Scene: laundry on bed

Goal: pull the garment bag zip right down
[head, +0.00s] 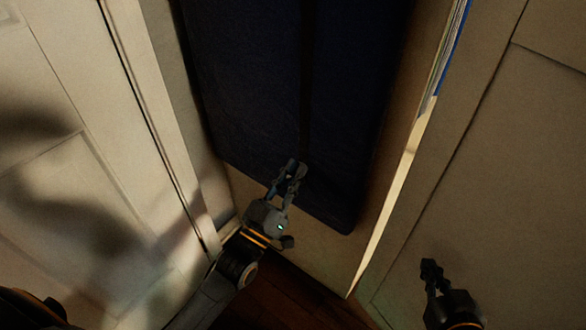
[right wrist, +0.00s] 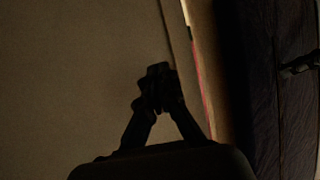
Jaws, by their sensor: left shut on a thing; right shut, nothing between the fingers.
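The dark navy garment bag (head: 255,85) hangs between pale panels, and its zip line (head: 306,75) runs down the middle as a darker strip. My left gripper (head: 295,166) is shut at the zip line, near the bag's bottom edge. What it grips is small and hidden by the fingers; from its place it is the zip pull. My right gripper (head: 430,265) is shut and empty, low on the right and apart from the bag. In the right wrist view, the right gripper (right wrist: 157,72) is a dark silhouette with its tips together, and the bag (right wrist: 270,120) shows at the right.
Pale panelled doors stand on the left (head: 60,130) and right (head: 480,180). A lit upright edge (head: 393,205) lies between the bag and my right gripper. A dark wooden floor (head: 290,300) shows below the bag.

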